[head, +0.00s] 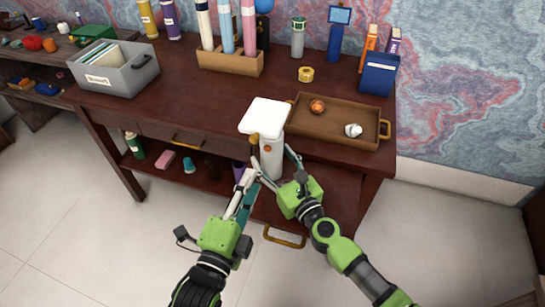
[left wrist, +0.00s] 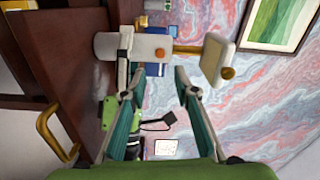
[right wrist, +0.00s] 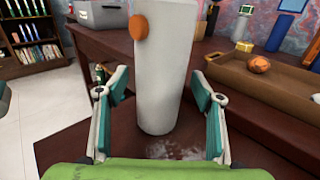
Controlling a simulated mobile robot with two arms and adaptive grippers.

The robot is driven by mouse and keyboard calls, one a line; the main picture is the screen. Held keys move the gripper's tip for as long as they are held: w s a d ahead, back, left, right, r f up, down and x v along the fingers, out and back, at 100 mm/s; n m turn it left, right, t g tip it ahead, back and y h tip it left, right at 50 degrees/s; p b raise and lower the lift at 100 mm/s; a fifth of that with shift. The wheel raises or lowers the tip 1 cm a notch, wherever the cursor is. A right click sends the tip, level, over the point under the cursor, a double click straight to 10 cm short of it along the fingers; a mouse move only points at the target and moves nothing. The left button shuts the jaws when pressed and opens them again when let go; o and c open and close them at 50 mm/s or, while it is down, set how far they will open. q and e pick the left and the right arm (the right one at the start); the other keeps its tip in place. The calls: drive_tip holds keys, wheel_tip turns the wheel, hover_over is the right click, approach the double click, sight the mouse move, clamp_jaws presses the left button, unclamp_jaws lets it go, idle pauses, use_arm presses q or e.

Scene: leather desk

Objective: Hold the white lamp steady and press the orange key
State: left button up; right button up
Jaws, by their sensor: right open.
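The white lamp (head: 271,160) stands upright near the desk's front edge, with a flat square head (head: 265,116). Its round orange key (right wrist: 138,27) is on the side of the body and also shows in the left wrist view (left wrist: 159,52). My right gripper (head: 273,162) is open, with its fingers on either side of the lower lamp body; gaps show in the right wrist view (right wrist: 155,95). My left gripper (head: 249,180) is open and empty, low in front of the lamp. In the left wrist view (left wrist: 155,85) one fingertip overlaps the lamp body; contact is unclear.
A brown tray (head: 345,140) holding an orange item (head: 317,106) and a silvery item (head: 353,130) lies right of the lamp. A grey file box (head: 135,78) and a wooden holder (head: 230,64) stand farther back. The desk top left of the lamp is clear.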

drive_tip(key=shift+w+a, duration=0.1)
drive_tip(key=shift+w, duration=0.1)
drive_tip(key=c, duration=1.6)
use_arm(q)
clamp_jaws()
